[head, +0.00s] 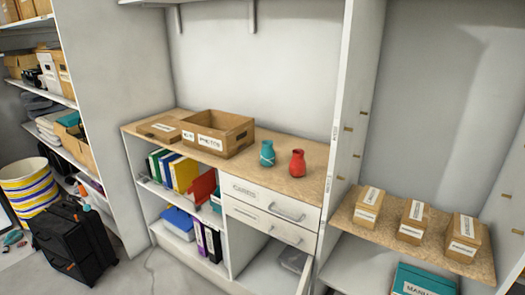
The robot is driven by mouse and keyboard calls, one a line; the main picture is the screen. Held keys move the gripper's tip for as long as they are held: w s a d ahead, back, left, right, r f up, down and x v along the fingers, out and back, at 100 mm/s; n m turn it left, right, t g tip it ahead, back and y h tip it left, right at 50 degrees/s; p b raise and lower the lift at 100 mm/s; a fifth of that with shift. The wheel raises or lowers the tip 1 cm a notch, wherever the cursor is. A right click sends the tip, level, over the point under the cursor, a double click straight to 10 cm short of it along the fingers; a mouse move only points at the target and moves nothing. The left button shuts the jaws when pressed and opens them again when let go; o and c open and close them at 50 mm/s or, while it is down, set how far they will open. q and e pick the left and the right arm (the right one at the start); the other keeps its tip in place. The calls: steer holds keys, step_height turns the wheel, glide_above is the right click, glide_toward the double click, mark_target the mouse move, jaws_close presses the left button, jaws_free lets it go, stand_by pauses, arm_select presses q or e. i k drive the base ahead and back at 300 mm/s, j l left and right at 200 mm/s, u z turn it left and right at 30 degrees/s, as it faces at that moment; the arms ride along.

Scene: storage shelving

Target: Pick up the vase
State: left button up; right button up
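Two small vase-like vessels stand upright on the wooden top of a white shelf unit, right of the middle of the head view. The teal vase (267,154) has a lighter band around it and is on the left. The red vase (297,164) is just to its right and slightly nearer the front edge. They stand apart. Neither of my grippers shows in the head view.
An open cardboard box (238,134) stands left of the vases on the wooden top (305,183). Drawers (272,203) sit below the vases. A white upright panel (343,120) rises to their right. Labelled boxes (412,222) stand on the right shelf. A black case (75,245) is on the floor.

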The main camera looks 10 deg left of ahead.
mark_target(267, 155)
steer(key=i+j+z, duration=0.2)
steer(key=j, duration=0.25)
steer(key=i+j+z, duration=0.25)
steer(key=j, duration=0.2)
steer(key=j+z, duration=0.2)
steer(key=j, duration=0.25)
steer(key=i+j+z, duration=0.2)
steer(key=j, duration=0.35)
steer(key=j+z, duration=0.25)
steer(key=j, duration=0.25)
